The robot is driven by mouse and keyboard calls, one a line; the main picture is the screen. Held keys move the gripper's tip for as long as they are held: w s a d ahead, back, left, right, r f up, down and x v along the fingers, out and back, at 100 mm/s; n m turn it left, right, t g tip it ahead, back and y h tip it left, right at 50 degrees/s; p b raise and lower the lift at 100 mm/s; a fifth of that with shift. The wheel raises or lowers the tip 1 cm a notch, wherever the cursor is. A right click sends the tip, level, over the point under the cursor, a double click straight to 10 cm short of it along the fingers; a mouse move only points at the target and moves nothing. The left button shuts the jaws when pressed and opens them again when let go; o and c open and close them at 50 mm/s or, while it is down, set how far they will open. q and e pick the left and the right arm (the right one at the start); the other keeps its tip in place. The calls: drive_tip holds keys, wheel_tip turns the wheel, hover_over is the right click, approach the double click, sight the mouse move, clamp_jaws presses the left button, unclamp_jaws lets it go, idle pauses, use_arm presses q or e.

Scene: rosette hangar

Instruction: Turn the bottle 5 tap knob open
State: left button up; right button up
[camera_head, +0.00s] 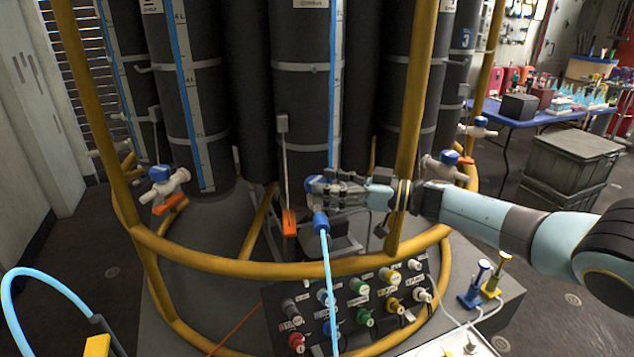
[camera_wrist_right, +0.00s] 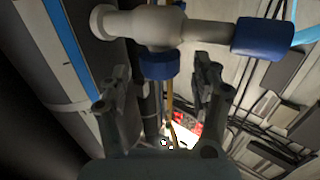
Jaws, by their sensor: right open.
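In the right wrist view a pale grey tap body (camera_wrist_right: 150,25) lies across the top, with a blue knob (camera_wrist_right: 159,65) facing my right gripper (camera_wrist_right: 158,82). The gripper is open; its fingers stand either side of the knob, with gaps visible. A blue end fitting (camera_wrist_right: 262,37) on the tap's right carries a light blue hose. In the head view my right gripper (camera_head: 316,186) reaches in from the right, before the middle dark bottle (camera_head: 306,110), and mostly hides this tap. Its blue fitting (camera_head: 321,222) shows below. The bottle's number is not legible. My left gripper is out of view.
Yellow rack rails (camera_head: 240,266) curve around the bottles, with an upright post (camera_head: 413,110) beside my right arm. An orange-ended lever (camera_head: 289,222) hangs left of the gripper. A panel (camera_head: 350,315) with several coloured connectors sits below. Another blue-knobbed tap (camera_head: 160,180) is left.

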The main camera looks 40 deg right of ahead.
drive_tip(key=v, duration=0.9)
